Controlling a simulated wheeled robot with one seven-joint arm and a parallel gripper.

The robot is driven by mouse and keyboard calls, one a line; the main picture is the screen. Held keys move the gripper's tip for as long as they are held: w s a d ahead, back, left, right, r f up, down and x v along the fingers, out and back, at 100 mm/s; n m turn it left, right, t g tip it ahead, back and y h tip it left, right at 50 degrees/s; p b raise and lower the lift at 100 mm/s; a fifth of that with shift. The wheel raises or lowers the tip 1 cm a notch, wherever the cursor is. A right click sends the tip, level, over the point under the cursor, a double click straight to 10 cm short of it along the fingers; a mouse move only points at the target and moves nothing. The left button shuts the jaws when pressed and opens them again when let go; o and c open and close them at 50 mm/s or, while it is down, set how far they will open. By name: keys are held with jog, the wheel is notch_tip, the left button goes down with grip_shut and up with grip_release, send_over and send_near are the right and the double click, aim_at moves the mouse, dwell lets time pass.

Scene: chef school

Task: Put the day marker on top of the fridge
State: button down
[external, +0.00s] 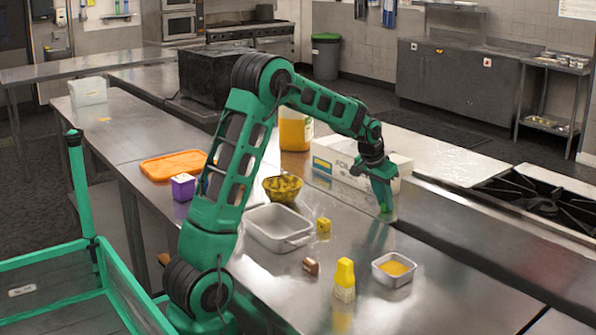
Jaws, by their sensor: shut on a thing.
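My gripper (384,200) points down low over the steel table, beside the right end of a white lettered box. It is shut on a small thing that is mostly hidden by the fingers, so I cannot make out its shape. I cannot pick out the day marker anywhere else on the table. A low grey double-door cabinet (455,90) with a flat top stands against the back wall and may be the fridge, but I cannot be sure.
The steel table (430,250) holds the white box (340,165), an empty metal tray (270,232), a patterned bowl (282,188), a yellow-capped shaker (344,280), a small yellow block (323,227) and a metal dish (393,270). A stove (535,200) stands right. The table's front right is clear.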

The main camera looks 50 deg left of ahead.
jog(key=shift+f, duration=0.15)
jog(key=c, duration=1.6)
grip_release()
jog(key=v, duration=1.2)
